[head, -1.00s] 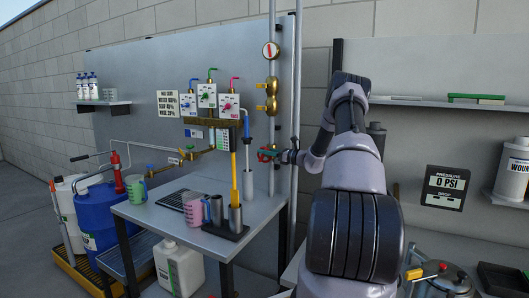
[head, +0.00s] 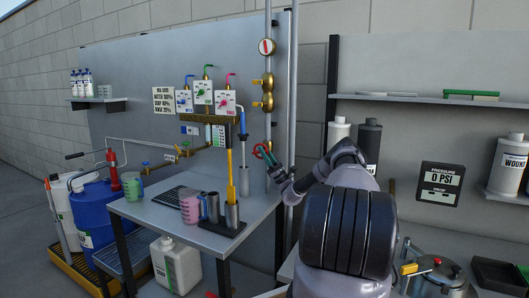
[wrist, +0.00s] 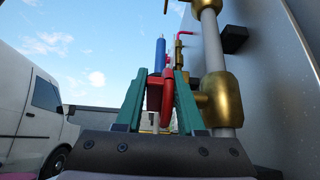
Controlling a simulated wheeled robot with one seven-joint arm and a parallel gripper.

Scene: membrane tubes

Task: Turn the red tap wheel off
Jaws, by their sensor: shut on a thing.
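The red tap wheel (head: 259,150) is on the pipework at the right end of the grey panel, above the table. My gripper (head: 270,158) reaches up to it from the lower right. In the wrist view my gripper's green fingers (wrist: 160,80) stand on both sides of the red wheel (wrist: 167,100) and are shut on it. The wheel sits beside a brass valve body (wrist: 216,98) on a grey vertical pipe. The wheel's exact turn angle cannot be told.
The table (head: 160,213) below holds cups and a yellow-handled tool (head: 230,160). A sign (head: 440,187) reads 0 PSI on the right.

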